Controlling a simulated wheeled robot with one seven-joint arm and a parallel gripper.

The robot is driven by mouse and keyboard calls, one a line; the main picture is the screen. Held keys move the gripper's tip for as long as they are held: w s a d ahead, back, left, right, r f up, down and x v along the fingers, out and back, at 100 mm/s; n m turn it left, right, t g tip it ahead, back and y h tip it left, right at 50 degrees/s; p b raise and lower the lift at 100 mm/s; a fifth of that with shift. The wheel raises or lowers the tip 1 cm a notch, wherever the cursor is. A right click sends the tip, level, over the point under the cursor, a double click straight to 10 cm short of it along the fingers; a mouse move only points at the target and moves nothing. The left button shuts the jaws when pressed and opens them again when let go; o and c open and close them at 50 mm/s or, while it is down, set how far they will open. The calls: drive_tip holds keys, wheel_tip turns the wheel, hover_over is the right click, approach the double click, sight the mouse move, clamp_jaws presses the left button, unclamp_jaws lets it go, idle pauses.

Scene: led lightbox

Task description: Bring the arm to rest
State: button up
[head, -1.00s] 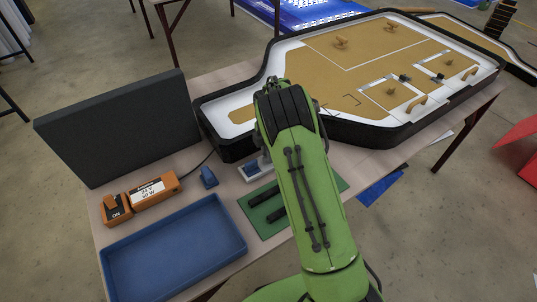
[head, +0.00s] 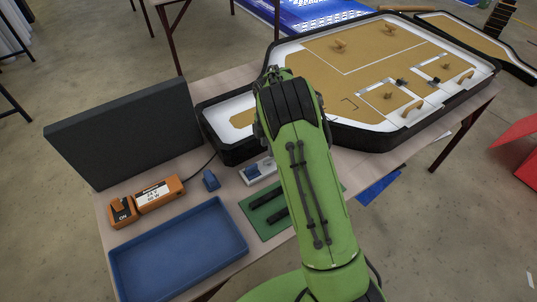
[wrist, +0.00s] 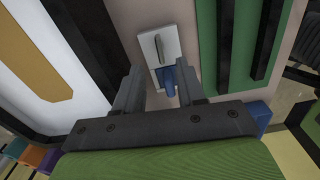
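My gripper (wrist: 160,92) shows in the wrist view with its two grey fingers apart and nothing held between them. Past the fingertips is a white plate (wrist: 158,46) with a grey bar and a blue part (wrist: 168,78) at its near end. The gap between the fingers lines up with the blue part; contact cannot be told. In the head view, my green arm reaches forward over the table and hides the gripper. The white plate (head: 266,166) with its blue part (head: 252,172) shows just left of the arm.
A dark upright panel (head: 125,130), orange power unit (head: 158,193), small blue piece (head: 210,180) and blue tray (head: 180,247) stand left. A green mat (head: 246,207) with black bars lies beside the arm. A large black-rimmed board (head: 390,135) fills the back right.

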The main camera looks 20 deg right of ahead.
drive_tip(key=shift+f, duration=0.15)
drive_tip(key=s+a+r+m+t+y, duration=0.1)
drive_tip(key=s+r+m, duration=0.45)
drive_tip(key=r, duration=0.45)
drive_tip(key=s+a+r+m+t, duration=0.15)
drive_tip(key=s+r+m, duration=0.25)
drive_tip(key=s+r, duration=0.45)
drive_tip(key=s+r+m+t+h, duration=0.1)
drive_tip(key=s+r+m+t, duration=0.2)
drive_tip(key=s+m, duration=0.7)
drive_tip(key=s+r, duration=0.1)
drive_tip(key=s, duration=0.7)
drive_tip(key=shift+s+a+m, duration=0.2)
drive_tip(key=shift+a+m, duration=0.05)
drive_tip(key=shift+m, duration=0.1)
